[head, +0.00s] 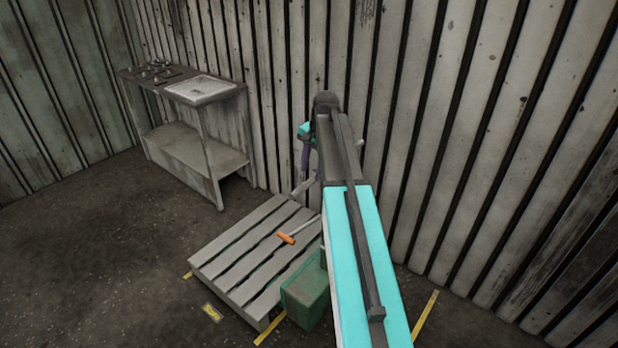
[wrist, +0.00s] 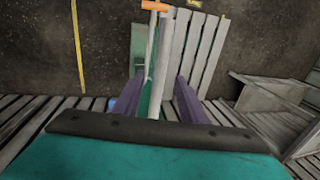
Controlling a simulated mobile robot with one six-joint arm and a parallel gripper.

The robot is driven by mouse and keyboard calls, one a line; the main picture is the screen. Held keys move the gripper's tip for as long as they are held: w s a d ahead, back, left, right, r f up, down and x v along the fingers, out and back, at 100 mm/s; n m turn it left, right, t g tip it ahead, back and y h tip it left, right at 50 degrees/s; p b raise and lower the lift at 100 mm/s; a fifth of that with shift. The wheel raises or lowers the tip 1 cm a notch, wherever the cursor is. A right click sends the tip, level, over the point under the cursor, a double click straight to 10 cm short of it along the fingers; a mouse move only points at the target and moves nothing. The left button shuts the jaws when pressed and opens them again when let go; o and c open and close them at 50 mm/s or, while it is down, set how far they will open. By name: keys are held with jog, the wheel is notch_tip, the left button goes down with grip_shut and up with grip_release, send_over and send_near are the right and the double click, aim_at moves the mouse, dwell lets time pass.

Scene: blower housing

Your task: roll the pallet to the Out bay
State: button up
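The slatted grey pallet (head: 240,250) stands on the floor by the ribbed wall; it also shows at the top of the wrist view (wrist: 196,50). A grey shaft with an orange grip (head: 287,238) reaches over the pallet's slats. In the wrist view the orange grip (wrist: 156,5) is at the top, and the grey shaft (wrist: 159,60) runs down between my purple fingers. My gripper (wrist: 160,80) is open, with gaps between the fingers and the shaft. In the head view my arm hides most of the gripper and the shaft's far end. I cannot read an Out bay marking.
A green box (head: 305,293) is at the pallet's near right side, partly behind my arm. Yellow floor lines (head: 271,328) and a yellow label (head: 212,311) lie around the pallet. A grey workbench (head: 182,150) stands against the wall. Open floor lies at the left.

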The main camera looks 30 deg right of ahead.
aim_at(310, 181)
jog(key=shift+w+a+f+p, duration=0.1)
jog(key=shift+w+f+p, duration=0.1)
jog(key=shift+f, duration=0.6)
jog(key=shift+w+a+f+p, duration=0.1)
jog(key=shift+f+p, duration=0.05)
jog(key=shift+f, duration=0.6)
jog(key=shift+w+f+p, duration=0.15)
jog(key=shift+f+p, duration=0.05)
jog(key=shift+f, duration=0.6)
jog(key=shift+c, duration=0.3)
grip_shut()
jog(key=shift+d, duration=0.1)
